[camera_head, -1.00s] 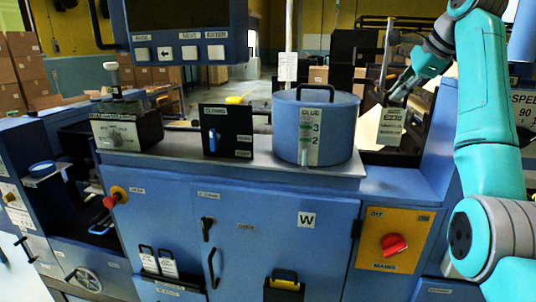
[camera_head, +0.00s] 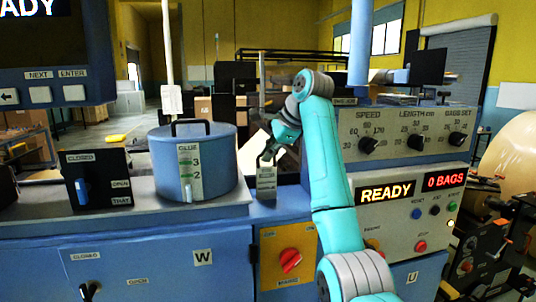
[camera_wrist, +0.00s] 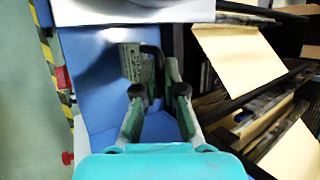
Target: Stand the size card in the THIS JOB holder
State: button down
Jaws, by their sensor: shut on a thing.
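The blue glue pot (camera_head: 196,165) stands left of the card. The control panel with the READY display (camera_head: 386,193) is to the right. The orange mains switch plate (camera_head: 288,258) is below. A dark rack with pale sheets (camera_wrist: 237,56) fills the wrist view's right side.

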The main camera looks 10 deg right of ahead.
jog(key=shift+f, duration=0.2)
jog(key=c, duration=1.6)
grip_release()
jog(key=o, duration=0.3)
jog(key=shift+o, duration=0.2)
jog(key=shift+r, duration=0.1)
